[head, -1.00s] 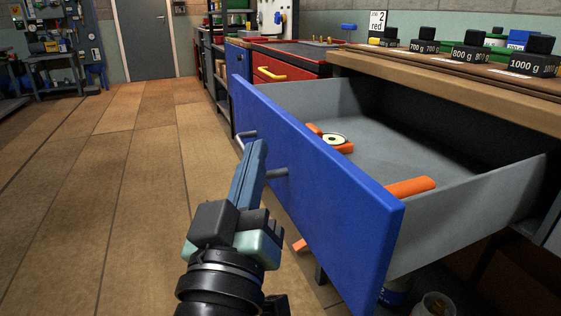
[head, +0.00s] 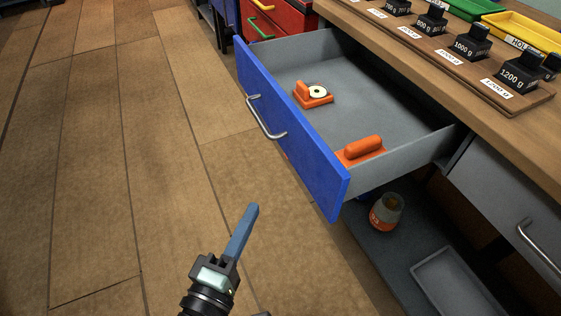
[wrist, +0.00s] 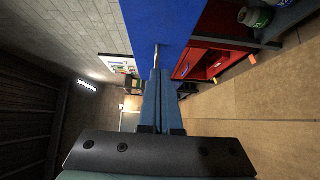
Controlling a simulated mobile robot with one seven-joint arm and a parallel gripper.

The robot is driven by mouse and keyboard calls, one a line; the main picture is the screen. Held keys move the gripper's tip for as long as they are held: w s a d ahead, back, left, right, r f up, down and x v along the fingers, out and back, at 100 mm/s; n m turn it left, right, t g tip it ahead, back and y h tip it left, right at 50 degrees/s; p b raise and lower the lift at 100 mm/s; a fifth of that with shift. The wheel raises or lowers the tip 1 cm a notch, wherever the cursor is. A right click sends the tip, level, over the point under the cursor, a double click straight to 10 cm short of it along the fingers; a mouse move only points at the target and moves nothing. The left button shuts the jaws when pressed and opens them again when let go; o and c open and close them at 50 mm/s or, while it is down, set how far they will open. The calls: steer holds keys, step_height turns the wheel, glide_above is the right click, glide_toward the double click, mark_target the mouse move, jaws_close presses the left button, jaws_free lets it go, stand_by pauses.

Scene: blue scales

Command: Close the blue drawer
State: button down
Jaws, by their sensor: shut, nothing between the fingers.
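The blue drawer (head: 300,140) stands pulled far out of the bench, with its grey inside showing. Its metal bar handle (head: 265,118) is on the blue front. Inside lie an orange object with a white disc (head: 314,94) and an orange block with a rounded grip (head: 361,150). My gripper (head: 252,208) is shut and empty, in front of and below the drawer front, apart from it in the head view. In the wrist view the shut fingers (wrist: 158,100) point toward the blue front (wrist: 175,25), with the handle (wrist: 157,55) just past their tips; contact cannot be told.
The wooden bench top (head: 440,70) carries black weights (head: 470,43) and a yellow tray (head: 525,32). A closed grey drawer (head: 510,190) is at right. A jar (head: 386,211) and grey tray (head: 458,285) sit on the lower shelf. The floor at left is clear.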

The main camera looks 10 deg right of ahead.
glide_toward(298, 151)
steer(key=w+a, duration=0.1)
steer(key=w, duration=0.2)
steer(key=w+d, duration=0.2)
steer(key=shift+d+f, duration=0.1)
steer(key=shift+d, duration=0.25)
steer(key=shift+w+d, duration=0.15)
steer(key=shift+d, duration=0.3)
